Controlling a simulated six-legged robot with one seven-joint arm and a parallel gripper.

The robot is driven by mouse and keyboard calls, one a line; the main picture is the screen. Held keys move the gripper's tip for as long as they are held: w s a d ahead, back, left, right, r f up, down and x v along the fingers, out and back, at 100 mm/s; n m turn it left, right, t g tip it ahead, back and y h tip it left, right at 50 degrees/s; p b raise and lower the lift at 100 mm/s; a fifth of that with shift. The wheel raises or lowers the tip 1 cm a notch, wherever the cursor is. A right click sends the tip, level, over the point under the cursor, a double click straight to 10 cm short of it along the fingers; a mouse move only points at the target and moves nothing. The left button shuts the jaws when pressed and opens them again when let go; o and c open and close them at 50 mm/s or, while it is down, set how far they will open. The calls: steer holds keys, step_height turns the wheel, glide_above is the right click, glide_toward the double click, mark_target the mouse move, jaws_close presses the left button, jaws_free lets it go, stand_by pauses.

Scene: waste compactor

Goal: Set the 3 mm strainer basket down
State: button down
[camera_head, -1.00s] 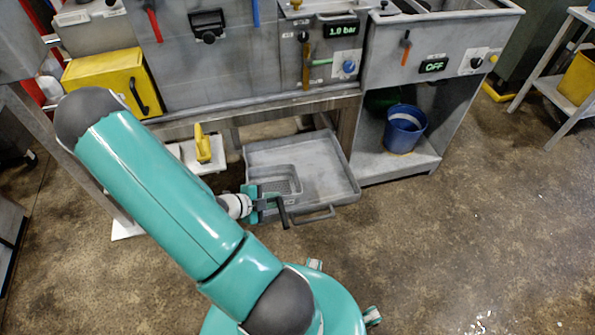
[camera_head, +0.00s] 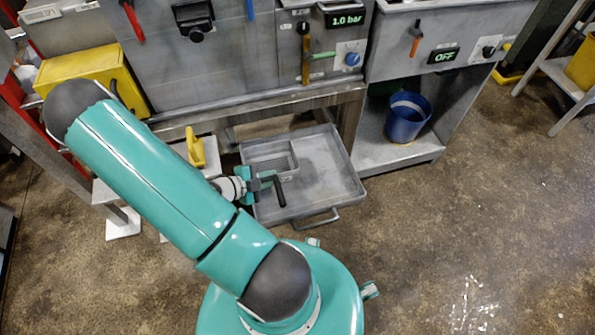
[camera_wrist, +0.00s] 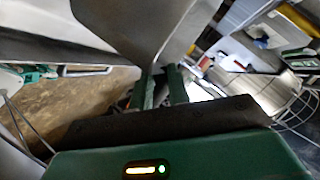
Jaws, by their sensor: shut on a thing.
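The strainer basket (camera_head: 292,160), a grey rectangular pan with a mesh floor, is at the back left of the shallow grey tray (camera_head: 335,178) in the head view. My gripper (camera_head: 264,183) is at the basket's near side, shut on it by its dark handle (camera_head: 280,194). I cannot tell whether the basket's underside touches the tray floor. In the wrist view my gripper's fingers (camera_wrist: 162,88) are close together below a large grey metal surface, perhaps the basket's wall; the grip itself is unclear. The mesh size cannot be read.
A blue bucket (camera_head: 406,117) stands on the lower shelf right of the tray. A yellow-handled object (camera_head: 195,148) is on a pale stand to the left. The bench leg and front edge (camera_head: 270,108) are just behind. The floor in front and right is clear.

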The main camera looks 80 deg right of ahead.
mark_target(289, 168)
steer(key=shift+s+d, duration=0.25)
steer(key=s+d+f, duration=0.1)
steer(key=d, duration=0.1)
steer(key=s+d+f, duration=0.1)
steer(key=d, duration=0.1)
steer(key=d+f, duration=0.1)
steer(key=d, duration=0.1)
steer(key=shift+s+d+f, duration=0.15)
steer(key=shift+s, duration=0.25)
steer(key=d+f, duration=0.1)
steer(key=s+d+f, duration=0.1)
steer(key=d+f, duration=0.2)
steer(key=f, duration=0.1)
steer(key=shift+s+d+f, duration=0.15)
steer(key=shift+s+d, duration=0.15)
steer(key=shift+s, duration=0.1)
steer(key=shift+s+d+f, duration=0.1)
steer(key=shift+d+f, duration=0.25)
steer(key=shift+f, duration=0.05)
step_height(289, 168, down, 3)
steer(key=shift+d+f, duration=0.15)
steer(key=shift+f, duration=0.05)
steer(key=c, duration=1.3)
jaws_free()
steer(key=shift+c, duration=0.2)
